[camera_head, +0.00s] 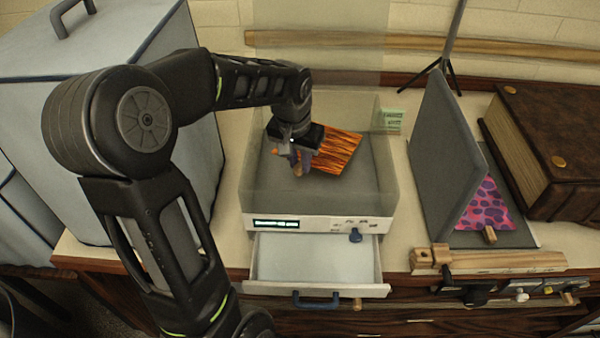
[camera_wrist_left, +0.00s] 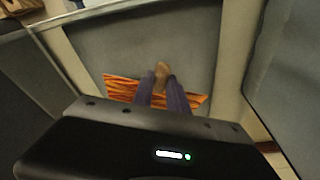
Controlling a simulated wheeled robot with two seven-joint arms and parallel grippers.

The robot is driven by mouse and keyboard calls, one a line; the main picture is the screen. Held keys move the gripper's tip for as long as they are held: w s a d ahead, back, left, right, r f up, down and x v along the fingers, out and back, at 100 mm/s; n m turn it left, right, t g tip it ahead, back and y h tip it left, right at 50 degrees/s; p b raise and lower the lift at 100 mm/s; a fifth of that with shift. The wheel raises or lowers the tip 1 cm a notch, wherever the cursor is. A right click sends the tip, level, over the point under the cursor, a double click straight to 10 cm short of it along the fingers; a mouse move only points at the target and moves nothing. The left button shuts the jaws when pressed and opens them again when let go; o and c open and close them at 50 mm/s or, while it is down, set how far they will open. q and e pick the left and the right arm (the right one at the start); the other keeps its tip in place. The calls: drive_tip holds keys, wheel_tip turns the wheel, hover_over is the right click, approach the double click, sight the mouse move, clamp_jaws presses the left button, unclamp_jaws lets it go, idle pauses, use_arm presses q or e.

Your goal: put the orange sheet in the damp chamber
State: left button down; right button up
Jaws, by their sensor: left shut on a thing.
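The orange sheet (camera_head: 338,150), patterned in orange and dark streaks, is inside the clear-walled chamber (camera_head: 387,190), over its grey floor. My left gripper (camera_head: 299,165) reaches down into the chamber and is shut at the sheet's left part. In the left wrist view the two fingers (camera_wrist_left: 164,92) close on a small tan piece at the edge of the orange sheet (camera_wrist_left: 122,88). I cannot tell whether the sheet touches the floor. The chamber's clear lid (camera_head: 320,35) stands raised at the back. My right gripper is not in view.
An open, empty-looking drawer (camera_head: 315,262) juts out below the chamber's front panel. At right, a grey folded board (camera_head: 440,135) stands over a pink and purple sheet (camera_head: 487,208), with a thick brown book (camera_head: 550,150) beyond. A large pale blue case (camera_head: 195,185) stands close at left.

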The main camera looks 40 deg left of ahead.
use_arm(q)
drive_tip(key=shift+f, duration=0.1)
drive_tip(key=shift+f, duration=2.15)
drive_tip(key=shift+f, duration=0.1)
drive_tip(key=shift+f, duration=0.15)
drive_tip(key=c, duration=1.3)
unclamp_jaws()
drive_tip(key=shift+r, duration=0.25)
drive_tip(key=r, duration=0.4)
drive_tip(key=s+r, duration=0.1)
drive_tip(key=r, duration=0.3)
drive_tip(key=s+r, duration=0.1)
drive_tip(key=r, duration=0.2)
drive_tip(key=shift+s+d+r+b, duration=0.15)
drive_tip(key=shift+d+r+b, duration=0.15)
drive_tip(key=shift+r, duration=0.1)
